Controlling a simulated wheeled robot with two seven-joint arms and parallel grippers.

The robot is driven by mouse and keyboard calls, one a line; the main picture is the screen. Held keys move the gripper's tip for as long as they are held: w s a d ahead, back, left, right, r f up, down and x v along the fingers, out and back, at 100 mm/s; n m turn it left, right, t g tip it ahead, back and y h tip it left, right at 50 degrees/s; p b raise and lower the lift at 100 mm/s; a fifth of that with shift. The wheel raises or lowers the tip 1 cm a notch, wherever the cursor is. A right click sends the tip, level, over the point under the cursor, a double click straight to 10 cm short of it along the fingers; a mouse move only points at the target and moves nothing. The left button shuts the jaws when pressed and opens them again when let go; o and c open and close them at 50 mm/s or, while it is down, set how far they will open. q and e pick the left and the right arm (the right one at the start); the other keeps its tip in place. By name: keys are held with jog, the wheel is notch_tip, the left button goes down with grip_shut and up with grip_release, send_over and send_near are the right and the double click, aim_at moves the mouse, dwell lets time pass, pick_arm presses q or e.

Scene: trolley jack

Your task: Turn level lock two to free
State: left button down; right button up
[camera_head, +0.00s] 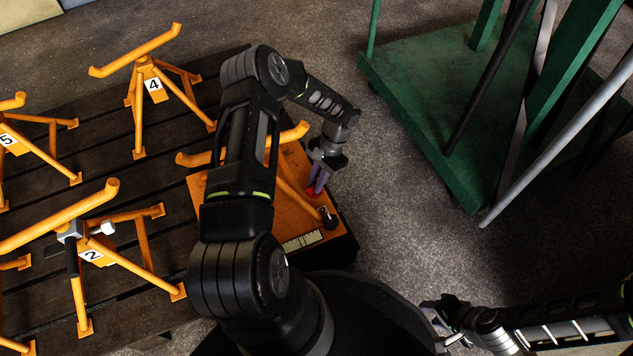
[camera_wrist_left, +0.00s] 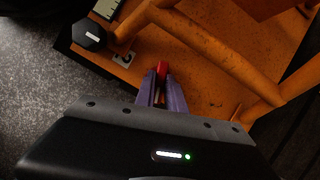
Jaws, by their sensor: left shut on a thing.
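A small red lock lever (camera_head: 312,192) sits on an orange plate (camera_head: 322,238) at the right end of the dark slatted bed. My left gripper (camera_head: 318,184) points down over the plate, its purple fingers shut on the red lever. In the left wrist view, the lever (camera_wrist_left: 162,68) stands out between the fingertips (camera_wrist_left: 160,88). A small number label (camera_wrist_left: 124,58) lies beside it, hard to read. My right gripper (camera_head: 440,312) is at the bottom right, away from the plate; its finger opening is not clear.
A black knob (camera_head: 328,218) stands on the plate near the lever. Orange tubes cross close by. Orange stands numbered 4 (camera_head: 145,72), 5 (camera_head: 50,118) and 2 (camera_head: 140,232) stand left. A green trolley (camera_head: 420,100) holding long bars is at right. Bare floor lies between.

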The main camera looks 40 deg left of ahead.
pick_arm(q)
jog(key=n+h, duration=0.1)
jog(key=n, duration=0.2)
jog(key=shift+a+n, duration=0.15)
jog(key=shift+n, duration=0.25)
jog(key=n+h, duration=0.1)
jog(key=n, duration=0.2)
jog(key=shift+t+h, duration=0.3)
jog(key=n+h, duration=0.1)
jog(key=n, duration=0.3)
jog(key=shift+a+t, duration=0.15)
jog(key=shift+t, duration=0.25)
jog(key=shift+s+n+t+h+p, duration=0.15)
jog(key=shift+n+t+h+p, duration=0.35)
jog(key=shift+n, duration=1.1)
jog(key=c, duration=1.4)
grip_release()
